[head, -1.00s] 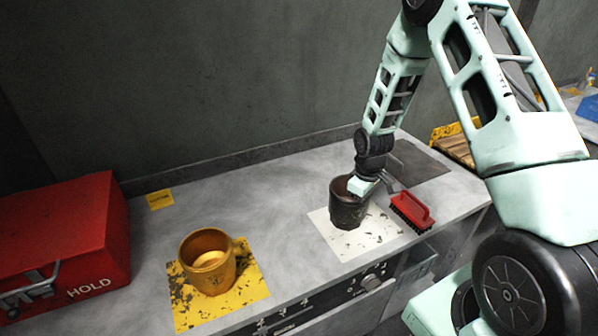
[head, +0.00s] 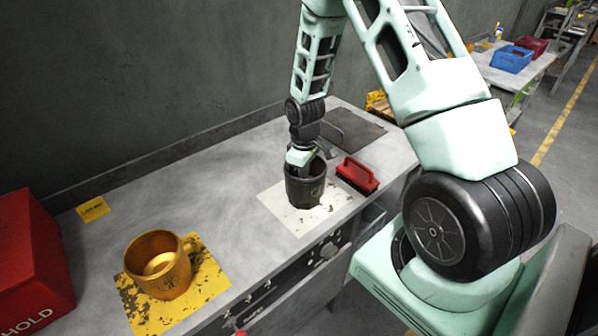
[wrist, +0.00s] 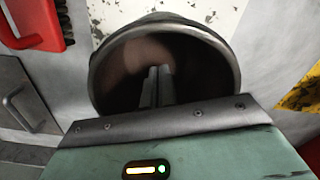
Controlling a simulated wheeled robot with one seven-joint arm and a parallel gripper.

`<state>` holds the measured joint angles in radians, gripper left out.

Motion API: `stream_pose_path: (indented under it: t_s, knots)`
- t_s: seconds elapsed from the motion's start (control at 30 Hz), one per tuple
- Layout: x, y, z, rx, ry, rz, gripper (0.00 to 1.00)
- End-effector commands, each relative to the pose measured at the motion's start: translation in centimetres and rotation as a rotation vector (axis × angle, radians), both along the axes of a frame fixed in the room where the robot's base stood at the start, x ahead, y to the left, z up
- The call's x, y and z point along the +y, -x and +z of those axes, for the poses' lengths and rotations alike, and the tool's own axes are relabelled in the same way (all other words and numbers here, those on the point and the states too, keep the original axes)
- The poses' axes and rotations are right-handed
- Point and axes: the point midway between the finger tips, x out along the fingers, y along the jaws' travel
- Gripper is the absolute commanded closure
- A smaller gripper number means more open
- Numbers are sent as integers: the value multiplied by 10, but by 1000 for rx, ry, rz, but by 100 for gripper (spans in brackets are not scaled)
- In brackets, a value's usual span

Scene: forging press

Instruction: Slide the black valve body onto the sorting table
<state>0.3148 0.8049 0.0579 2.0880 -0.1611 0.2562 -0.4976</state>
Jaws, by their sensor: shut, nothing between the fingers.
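The black valve body (head: 305,190) is a dark, cup-shaped hollow piece standing upright on a worn white patch (head: 285,213) of the grey bench. My gripper (head: 300,158) is at its open top, at the rim's far left side in the head view. In the wrist view the valve body's round mouth (wrist: 215,45) lies under my gripper (wrist: 155,75), whose two fingers are together and point into the opening with nothing between them. Whether the fingers touch the inner wall cannot be told. No surface is clearly marked as the sorting table.
A yellow valve body (head: 158,262) stands on a yellow patch (head: 212,268) at left. A red brush (head: 358,174) lies just right of the black one. A red HOLD box (head: 30,255) is at far left. A table with blue (head: 511,58) and red bins is at back right.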

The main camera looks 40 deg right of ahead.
Motion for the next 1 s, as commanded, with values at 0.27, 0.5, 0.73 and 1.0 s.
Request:
stream_pose_path:
  t_s: [0.27,0.5,0.73,1.0]
  knots:
    - [-3,0,54,-8,3,-4,100]
    - [-2,0,85,-4,3,-4,100]
    - [-2,1,94,-2,2,-4,100]
    - [27,2,104,-8,-7,20,100]
